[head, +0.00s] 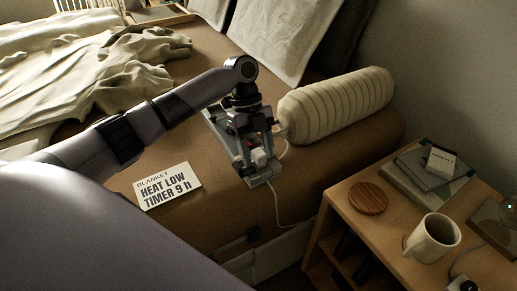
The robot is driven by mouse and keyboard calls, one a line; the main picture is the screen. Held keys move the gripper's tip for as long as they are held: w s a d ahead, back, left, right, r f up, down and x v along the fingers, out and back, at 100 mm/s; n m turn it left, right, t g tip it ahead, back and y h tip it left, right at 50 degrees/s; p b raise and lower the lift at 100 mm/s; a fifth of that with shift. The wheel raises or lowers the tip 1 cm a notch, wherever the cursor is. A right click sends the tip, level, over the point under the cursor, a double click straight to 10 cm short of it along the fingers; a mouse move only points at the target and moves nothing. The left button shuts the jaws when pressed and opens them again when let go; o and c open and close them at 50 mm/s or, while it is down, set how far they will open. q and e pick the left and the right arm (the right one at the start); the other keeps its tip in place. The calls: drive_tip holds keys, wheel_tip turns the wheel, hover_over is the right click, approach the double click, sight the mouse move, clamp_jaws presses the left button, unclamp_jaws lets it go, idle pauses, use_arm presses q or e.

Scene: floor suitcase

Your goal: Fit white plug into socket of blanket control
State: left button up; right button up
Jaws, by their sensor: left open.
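My left gripper (256,155) comes in from the left and points down over the edge of the bed. It is open. A small white piece, which looks like the white plug (260,156), shows between or just beyond its fingers. A grey holder (262,179) lies under the gripper on the brown bed cover, and I take it to be part of the blanket control. The gripper hides much of it, and I cannot see the socket or tell whether the plug is in it. A white cord (276,200) runs beside the holder and down the bed side. My right gripper is out of view.
A card reading HEAT LOW TIMER 9 h (167,186) lies left of the gripper. A rolled cream blanket (338,102) lies behind it at the right. A nightstand (345,222) at the right holds a mug (433,238), a wooden disc (368,197) and books (415,185).

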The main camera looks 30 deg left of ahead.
use_arm(q)
drive_tip(key=p+v, duration=0.2)
drive_tip(key=v, duration=1)
drive_tip(key=shift+p, duration=0.35)
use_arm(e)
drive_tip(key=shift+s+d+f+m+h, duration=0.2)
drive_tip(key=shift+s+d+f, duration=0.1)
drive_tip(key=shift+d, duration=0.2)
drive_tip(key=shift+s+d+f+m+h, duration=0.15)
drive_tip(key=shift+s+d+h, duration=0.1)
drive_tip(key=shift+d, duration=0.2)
use_arm(q)
drive_tip(key=shift+r, duration=0.1)
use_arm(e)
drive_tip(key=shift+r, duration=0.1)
